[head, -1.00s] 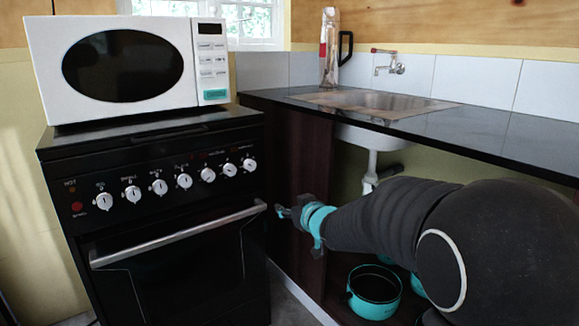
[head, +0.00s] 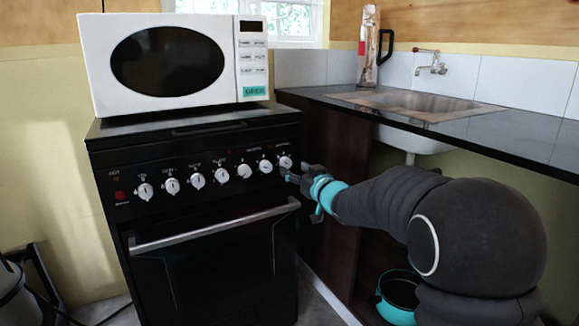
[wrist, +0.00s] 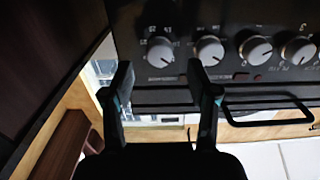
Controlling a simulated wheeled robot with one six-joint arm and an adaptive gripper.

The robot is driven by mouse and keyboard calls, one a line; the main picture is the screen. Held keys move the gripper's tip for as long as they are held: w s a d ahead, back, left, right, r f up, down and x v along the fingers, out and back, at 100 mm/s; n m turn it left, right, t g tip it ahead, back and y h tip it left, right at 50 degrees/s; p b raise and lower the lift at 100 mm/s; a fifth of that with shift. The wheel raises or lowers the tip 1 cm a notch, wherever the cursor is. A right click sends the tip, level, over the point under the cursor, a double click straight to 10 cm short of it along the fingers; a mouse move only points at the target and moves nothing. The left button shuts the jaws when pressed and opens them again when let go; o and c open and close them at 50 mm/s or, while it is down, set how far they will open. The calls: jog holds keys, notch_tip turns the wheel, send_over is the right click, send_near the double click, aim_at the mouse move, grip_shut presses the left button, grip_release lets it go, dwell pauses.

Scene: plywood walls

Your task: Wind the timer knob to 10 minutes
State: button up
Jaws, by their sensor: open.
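The stove's control panel carries a row of white knobs. The timer knob (head: 286,162) appears to be the rightmost one in the head view, at the panel's right end. In the wrist view, where the panel looks upside down, the timer knob (wrist: 160,50) is leftmost, with small numbers around it. My gripper (head: 291,176) is just in front of and slightly below this knob in the head view. In the wrist view my gripper (wrist: 160,67) has its two dark fingers apart, with the knob lined up beyond the gap. Nothing is between the fingers. Contact cannot be seen.
The neighbouring knob (wrist: 209,50) sits close beside the timer knob. The oven handle (head: 215,226) runs below the panel. A white microwave (head: 220,85) stands on the stove. The black counter (head: 480,130) with a sink is at right, and a teal pot (head: 398,290) sits beneath it.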

aim_at(288, 165)
jog(key=shift+x, duration=2.1)
grip_shut()
